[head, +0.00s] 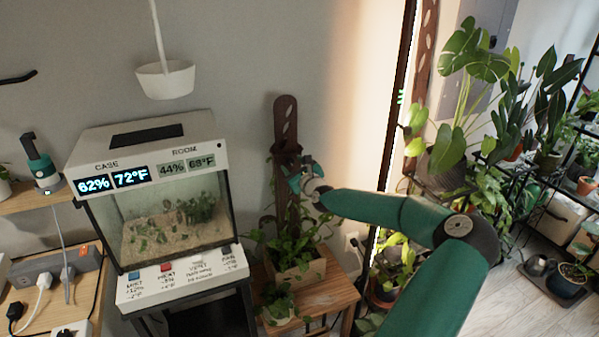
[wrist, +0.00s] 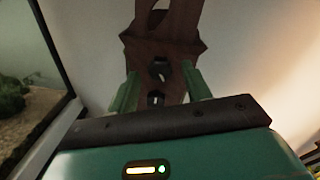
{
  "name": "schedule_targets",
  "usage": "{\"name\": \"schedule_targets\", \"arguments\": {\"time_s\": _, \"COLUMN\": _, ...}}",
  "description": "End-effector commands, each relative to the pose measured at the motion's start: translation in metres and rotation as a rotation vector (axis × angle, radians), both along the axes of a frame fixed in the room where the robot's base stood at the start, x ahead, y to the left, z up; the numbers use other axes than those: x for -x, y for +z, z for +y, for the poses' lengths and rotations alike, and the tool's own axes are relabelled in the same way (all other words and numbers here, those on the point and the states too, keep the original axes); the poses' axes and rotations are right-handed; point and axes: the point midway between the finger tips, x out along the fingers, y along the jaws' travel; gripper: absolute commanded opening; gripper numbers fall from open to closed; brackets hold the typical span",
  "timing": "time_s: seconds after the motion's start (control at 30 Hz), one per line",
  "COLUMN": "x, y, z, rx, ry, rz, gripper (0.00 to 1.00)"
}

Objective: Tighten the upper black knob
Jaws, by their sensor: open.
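The dark brown slotted post (head: 286,115) stands upright in a wooden planter; in the wrist view the post (wrist: 165,48) rises in front of my gripper. An upper dark knob-like shape (wrist: 160,68) shows on the post, between my fingertips in the picture. A lower dark shape (wrist: 154,98) sits beneath it, partly cut off by my gripper's body. My gripper (wrist: 159,70) is open, a green finger on either side of the upper shape. Contact cannot be told. In the head view my gripper (head: 304,181) is at the post's right side, and the knobs cannot be made out.
A terrarium case (head: 175,215) with displays stands left of the post; its edge also shows in the wrist view. The planter (head: 297,270) with trailing leaves sits on a wooden stool (head: 335,290). A white pot (head: 165,80) hangs above. Plants crowd the right.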

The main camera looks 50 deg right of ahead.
Motion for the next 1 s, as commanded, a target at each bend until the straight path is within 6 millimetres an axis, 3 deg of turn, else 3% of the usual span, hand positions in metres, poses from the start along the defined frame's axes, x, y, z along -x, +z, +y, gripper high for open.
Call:
{"name": "schedule_targets", "arguments": {"time_s": 0.7, "x": 0.108, "y": 0.004, "z": 0.055, "rx": -0.001, "ry": -0.003, "rz": -0.002, "gripper": 0.48}}
{"name": "schedule_targets", "arguments": {"time_s": 1.0, "x": 0.120, "y": 0.004, "z": 0.063, "rx": 0.001, "ry": -0.001, "rz": -0.001, "gripper": 0.48}}
